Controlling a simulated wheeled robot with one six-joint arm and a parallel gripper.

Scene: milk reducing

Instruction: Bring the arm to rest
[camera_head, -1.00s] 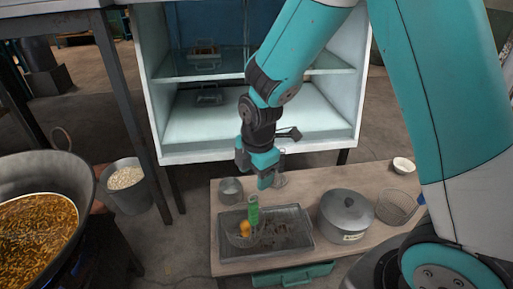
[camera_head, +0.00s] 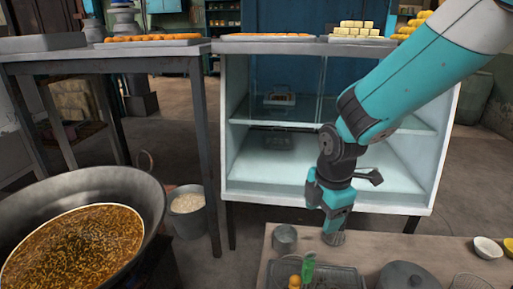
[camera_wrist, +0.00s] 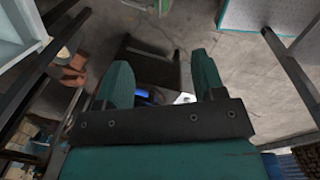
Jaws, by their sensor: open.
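My gripper (camera_head: 336,222) hangs from my teal arm, pointing down in front of the white cabinet, above the back part of the low wooden table. In the wrist view my gripper (camera_wrist: 160,85) has its two teal fingers apart with nothing held between them. Behind the fingers the wrist view shows grey floor and a dark, flat thing with a blue spot that I cannot make out. A glass (camera_head: 333,239) stands on the table just under the gripper in the head view; I cannot tell the gap between them.
The low table (camera_head: 440,251) holds a metal tray (camera_head: 338,278) with a green bottle, a lidded pot (camera_head: 406,276), a metal cup (camera_head: 285,238) and a white bowl (camera_head: 488,247). A large pan (camera_head: 150,200) of brown food stands at left. The glass-shelved cabinet (camera_head: 300,193) stands behind.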

